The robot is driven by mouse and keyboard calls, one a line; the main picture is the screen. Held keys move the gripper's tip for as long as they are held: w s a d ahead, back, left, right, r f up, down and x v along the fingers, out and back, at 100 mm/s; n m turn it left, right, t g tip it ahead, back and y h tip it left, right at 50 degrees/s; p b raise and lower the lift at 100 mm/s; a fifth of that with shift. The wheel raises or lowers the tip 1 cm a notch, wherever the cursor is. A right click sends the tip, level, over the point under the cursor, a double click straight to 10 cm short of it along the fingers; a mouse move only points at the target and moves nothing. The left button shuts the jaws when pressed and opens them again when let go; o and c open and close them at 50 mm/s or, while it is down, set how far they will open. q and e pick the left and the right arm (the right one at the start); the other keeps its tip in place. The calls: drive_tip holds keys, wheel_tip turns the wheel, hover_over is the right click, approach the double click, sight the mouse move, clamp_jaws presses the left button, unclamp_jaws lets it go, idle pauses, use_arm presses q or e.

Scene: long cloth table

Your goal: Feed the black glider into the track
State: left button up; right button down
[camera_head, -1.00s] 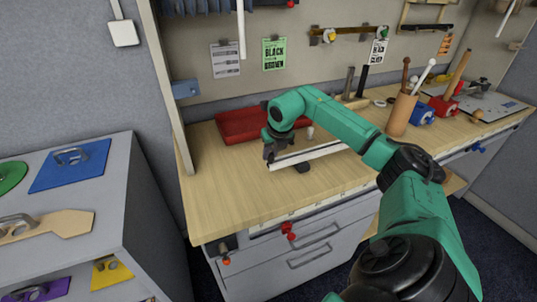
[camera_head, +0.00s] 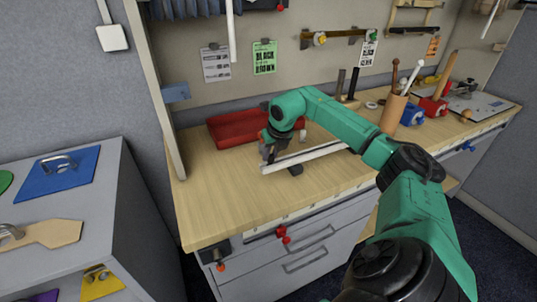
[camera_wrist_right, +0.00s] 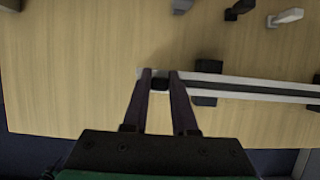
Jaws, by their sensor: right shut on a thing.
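The white track (camera_head: 312,154) lies on the wooden table, with a dark slot along it. It also shows in the right wrist view (camera_wrist_right: 262,83). My right gripper (camera_head: 266,154) is at the track's left end. In the right wrist view, my right gripper (camera_wrist_right: 161,76) is shut on the small black glider (camera_wrist_right: 160,84). The glider is in line with the slot at the track's left end. I cannot tell how far it sits inside the slot. The glider is hidden or too small to make out in the head view. My left gripper is not in view.
Black brackets (camera_wrist_right: 205,101) stick out on both sides of the track. A red tray (camera_head: 228,132) stands behind the gripper. A brown holder with tools (camera_head: 392,115) stands to the right. The table's left front is clear. A grey cabinet (camera_head: 115,190) stands at the left.

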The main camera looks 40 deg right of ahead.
drive_tip(key=shift+s+d+b, duration=0.2)
drive_tip(key=shift+d+b, duration=0.05)
drive_tip(key=shift+d, duration=0.35)
drive_tip(key=shift+s+d+b, duration=0.2)
drive_tip(key=shift+d+b, duration=0.05)
drive_tip(key=shift+d, duration=0.3)
drive_tip(key=shift+s+d, duration=0.1)
drive_tip(key=shift+d, duration=0.2)
drive_tip(key=shift+s+d, duration=0.1)
drive_tip(key=shift+d, duration=0.15)
drive_tip(key=shift+s+d+b, duration=0.1)
drive_tip(key=shift+d+b, duration=0.25)
drive_tip(key=shift+b, duration=0.05)
drive_tip(key=shift+s+d+b, duration=0.25)
drive_tip(key=shift+d+b, duration=0.05)
drive_tip(key=shift+d, duration=0.45)
drive_tip(key=shift+s+d+b, duration=0.25)
drive_tip(key=shift+d, duration=0.45)
drive_tip(key=c, duration=0.6)
unclamp_jaws()
drive_tip(key=shift+r, duration=0.1)
